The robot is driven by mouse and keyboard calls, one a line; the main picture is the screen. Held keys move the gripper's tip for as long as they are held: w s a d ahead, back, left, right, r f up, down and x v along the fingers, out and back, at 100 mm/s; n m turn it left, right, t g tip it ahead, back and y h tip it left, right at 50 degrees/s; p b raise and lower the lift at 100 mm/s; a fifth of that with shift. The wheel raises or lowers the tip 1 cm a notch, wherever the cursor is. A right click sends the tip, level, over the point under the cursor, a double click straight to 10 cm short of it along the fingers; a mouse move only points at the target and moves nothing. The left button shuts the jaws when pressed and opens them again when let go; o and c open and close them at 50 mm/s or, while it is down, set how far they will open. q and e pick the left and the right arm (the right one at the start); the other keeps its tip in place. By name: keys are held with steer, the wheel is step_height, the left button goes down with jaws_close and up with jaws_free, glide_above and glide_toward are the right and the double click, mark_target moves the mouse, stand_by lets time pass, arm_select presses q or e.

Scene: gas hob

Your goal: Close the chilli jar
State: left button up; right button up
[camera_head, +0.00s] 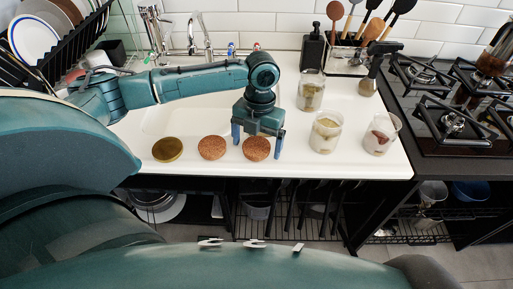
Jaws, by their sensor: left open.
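Three open glass jars stand on the right of the white counter. Three round lids lie along the front edge: a gold lid (167,149), a cork-brown lid (212,148) and another cork-brown lid (256,149). My left gripper (257,142) points down, open, its fingers on either side of the rightmost lid. Contact with that lid cannot be told. My right gripper is not in view.
A black gas hob (453,125) lies to the right of the jars. A dark soap bottle (313,48) and a utensil holder (348,55) stand behind. A dish rack (70,45) is at back left. The counter's front edge is close to the lids.

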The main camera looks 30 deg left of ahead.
mark_target(257, 145)
arm_select(q)
steer(key=shift+c, duration=0.4)
steer(key=c, duration=1)
step_height(257, 145, up, 10)
steer(key=shift+r+p, duration=0.1)
steer(key=shift+p, duration=0.35)
